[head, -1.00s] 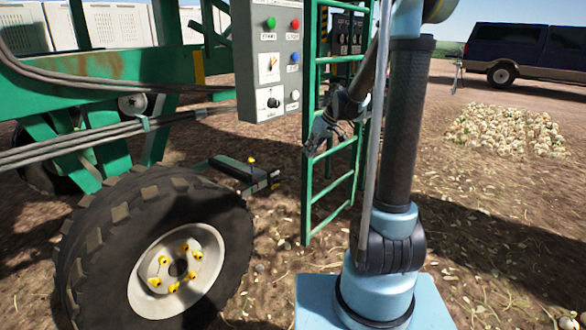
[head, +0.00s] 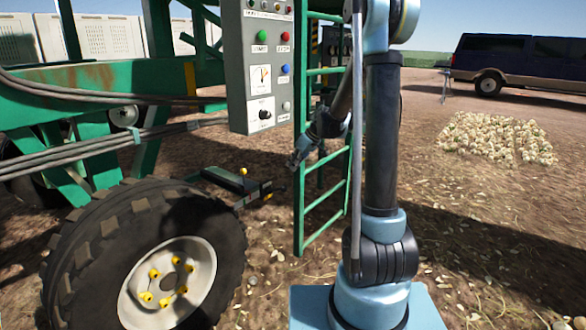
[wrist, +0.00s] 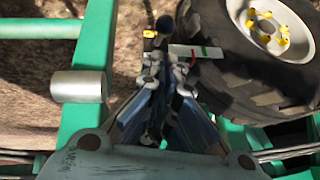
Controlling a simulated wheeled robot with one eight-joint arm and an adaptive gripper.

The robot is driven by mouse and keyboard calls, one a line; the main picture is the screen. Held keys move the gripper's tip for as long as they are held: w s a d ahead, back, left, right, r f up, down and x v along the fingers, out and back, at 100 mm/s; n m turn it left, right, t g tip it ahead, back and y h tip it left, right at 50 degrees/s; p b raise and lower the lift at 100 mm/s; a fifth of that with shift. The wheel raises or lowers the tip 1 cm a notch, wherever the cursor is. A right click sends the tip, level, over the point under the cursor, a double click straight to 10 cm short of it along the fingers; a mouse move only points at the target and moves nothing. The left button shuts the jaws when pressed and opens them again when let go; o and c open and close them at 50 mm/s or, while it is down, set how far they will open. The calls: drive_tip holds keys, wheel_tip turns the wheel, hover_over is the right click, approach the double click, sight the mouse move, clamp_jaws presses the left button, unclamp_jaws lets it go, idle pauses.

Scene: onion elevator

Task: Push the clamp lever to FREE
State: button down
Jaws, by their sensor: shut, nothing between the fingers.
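A dark clamp assembly (head: 236,182) on a low arm sticks out beside the big wheel in the head view. In the wrist view a round black knob (wrist: 165,26), which looks like the clamp lever's end, shows just beyond my fingertips. A white plate (wrist: 200,51) with a green and a red mark lies right of it; no lettering is readable. My gripper (head: 295,161) is shut and empty, pointing down, above and right of the clamp in the head view. Its fingers (wrist: 168,68) converge below the knob in the wrist view and hide part of the lever. Contact cannot be told.
The large tyre (head: 140,255) stands left of the clamp. A grey control box (head: 260,75) hangs above it. A green ladder (head: 302,200) stands close by my arm. A green frame bar (wrist: 85,110) runs left of my gripper. Onions (head: 497,137) lie far right on open ground.

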approach(276, 189)
drive_tip(key=shift+w+a+f, duration=0.65)
drive_tip(key=shift+w+f, duration=0.05)
drive_tip(key=shift+f, duration=0.05)
